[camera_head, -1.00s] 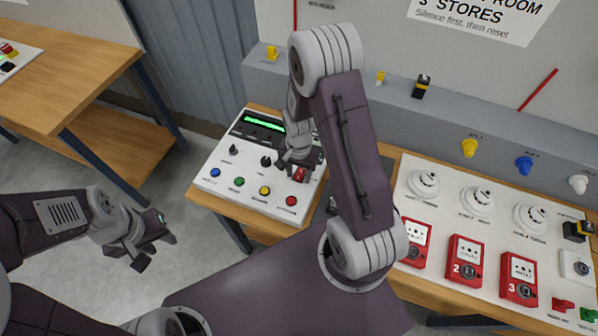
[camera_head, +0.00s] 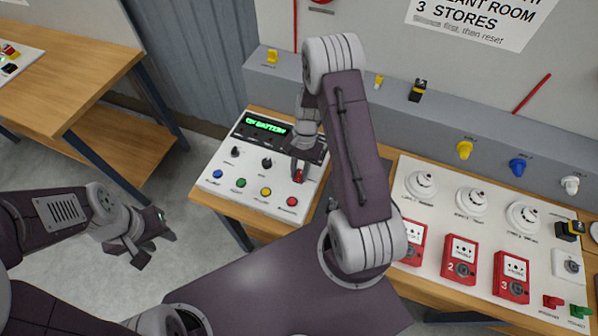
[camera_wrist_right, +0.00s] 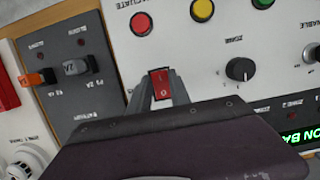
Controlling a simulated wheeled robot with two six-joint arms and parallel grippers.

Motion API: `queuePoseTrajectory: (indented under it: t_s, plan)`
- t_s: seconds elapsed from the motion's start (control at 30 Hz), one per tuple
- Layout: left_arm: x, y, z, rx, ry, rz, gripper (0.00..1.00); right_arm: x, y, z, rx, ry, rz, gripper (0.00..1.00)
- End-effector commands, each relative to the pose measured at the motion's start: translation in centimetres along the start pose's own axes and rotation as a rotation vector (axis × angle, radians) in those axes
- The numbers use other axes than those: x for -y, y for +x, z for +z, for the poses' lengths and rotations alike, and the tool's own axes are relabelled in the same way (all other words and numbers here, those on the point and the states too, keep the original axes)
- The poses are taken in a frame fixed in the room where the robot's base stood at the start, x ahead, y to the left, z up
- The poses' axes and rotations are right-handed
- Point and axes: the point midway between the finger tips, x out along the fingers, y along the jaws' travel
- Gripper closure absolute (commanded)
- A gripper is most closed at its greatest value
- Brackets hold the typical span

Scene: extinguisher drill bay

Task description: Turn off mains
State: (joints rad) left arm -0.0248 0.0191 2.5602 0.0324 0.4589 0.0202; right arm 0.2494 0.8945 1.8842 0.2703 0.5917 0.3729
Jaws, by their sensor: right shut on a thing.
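The control panel (camera_head: 222,190) is a white box with a lit green display (camera_head: 265,126) that reads "ON BATTERY". A red rocker switch (camera_head: 298,175) sits on its right side, and it also shows in the right wrist view (camera_wrist_right: 160,83). My right gripper (camera_head: 299,168) reaches down from above and is shut on the red switch, with one finger on each side in the right wrist view (camera_wrist_right: 161,94). The switch's label is hidden. My left gripper (camera_head: 154,250) hangs over the floor left of the panel, open and empty.
Right of my arm stand red call points (camera_head: 460,258) and white detectors (camera_head: 471,201).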

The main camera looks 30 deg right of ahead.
Motion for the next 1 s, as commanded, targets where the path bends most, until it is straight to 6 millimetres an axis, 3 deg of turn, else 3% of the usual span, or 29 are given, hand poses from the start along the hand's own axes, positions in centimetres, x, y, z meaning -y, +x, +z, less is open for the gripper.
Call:
queuePoseTrajectory:
  t_s: [0.17, 0.2, 0.27, 0.63, 1.0]
  plan:
    - [0.0, -0.1, 0.0, 0.0, 0.0, 0.0, 0.64, 0.0, -0.2, 0.0, -0.001, 0.0, -0.001, 1.0]
    - [0.0, -0.1, 0.0, 0.0, 0.0, 0.0, 0.64, 0.1, -0.2, 0.0, -0.001, 0.0, -0.001, 0.71]
    - [0.0, -0.1, 0.0, 0.0, 0.0, 0.0, 0.64, 0.0, -0.2, 0.0, -0.001, 0.0, 0.0, 0.55]
    - [0.0, 0.2, 0.0, 0.0, 0.0, 0.0, 0.64, 0.0, -0.7, 0.0, -0.001, 0.0, 0.0, 0.55]
    - [0.0, 1.6, 0.1, -0.001, 0.0, 0.0, 0.64, 0.0, -8.0, -0.1, -0.004, 0.0, -0.002, 0.55]
